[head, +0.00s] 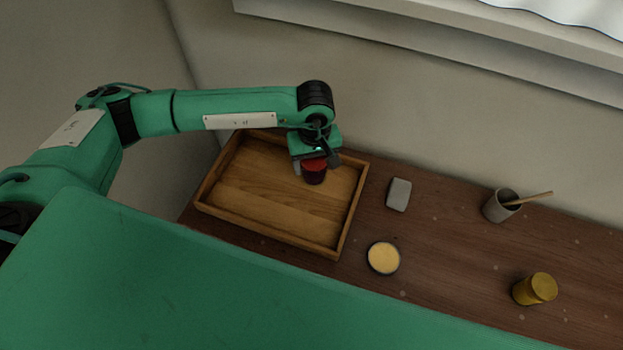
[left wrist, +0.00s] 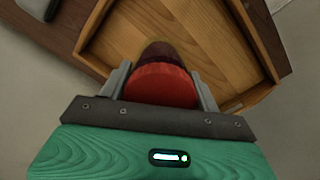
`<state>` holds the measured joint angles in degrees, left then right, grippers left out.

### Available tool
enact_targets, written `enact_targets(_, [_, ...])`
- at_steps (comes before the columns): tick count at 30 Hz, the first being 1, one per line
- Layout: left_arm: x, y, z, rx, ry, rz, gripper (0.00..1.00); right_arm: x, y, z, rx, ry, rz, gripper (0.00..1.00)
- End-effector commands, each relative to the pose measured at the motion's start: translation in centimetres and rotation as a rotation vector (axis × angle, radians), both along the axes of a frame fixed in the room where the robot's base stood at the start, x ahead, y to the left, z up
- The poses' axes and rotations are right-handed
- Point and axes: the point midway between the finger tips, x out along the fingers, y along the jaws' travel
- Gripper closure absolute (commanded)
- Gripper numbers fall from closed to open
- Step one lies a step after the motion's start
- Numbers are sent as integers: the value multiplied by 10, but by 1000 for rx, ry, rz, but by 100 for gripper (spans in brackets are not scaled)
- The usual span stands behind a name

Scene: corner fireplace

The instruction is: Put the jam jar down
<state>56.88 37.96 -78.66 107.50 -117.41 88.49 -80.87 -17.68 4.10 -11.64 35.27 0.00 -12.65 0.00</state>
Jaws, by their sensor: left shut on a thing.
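The jam jar (head: 314,172) is dark with a red lid, and it is over the right part of the wooden tray (head: 212,207). My left gripper (head: 308,166) is shut on the jar. In the left wrist view the jar's red lid (left wrist: 162,85) sits between the two grey fingers (left wrist: 160,88), with the tray (left wrist: 262,37) behind it. I cannot tell whether the jar's base touches the tray floor. My right gripper is not in view.
A grey block (head: 398,194) and a round tin with a yellow top (head: 383,258) are right of the tray on the brown wooden top (head: 450,235). The tray's left part is empty.

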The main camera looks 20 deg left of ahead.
Motion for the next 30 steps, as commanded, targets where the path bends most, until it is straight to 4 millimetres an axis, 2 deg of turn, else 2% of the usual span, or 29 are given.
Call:
enact_targets(1, [-1, 0, -10, 0, 5, 1, 71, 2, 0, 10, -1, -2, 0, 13])
enact_targets(6, [-1, -1, -49, 0, 2, 0, 71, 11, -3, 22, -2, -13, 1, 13])
enact_targets(19, [0, -1, -100, -1, 2, 0, 71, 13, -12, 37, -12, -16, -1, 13])
enact_targets(23, [1, -1, -109, -2, -1, -1, 71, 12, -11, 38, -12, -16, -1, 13])
enact_targets(30, [1, -1, -110, -2, -1, -2, 71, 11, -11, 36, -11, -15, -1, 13])
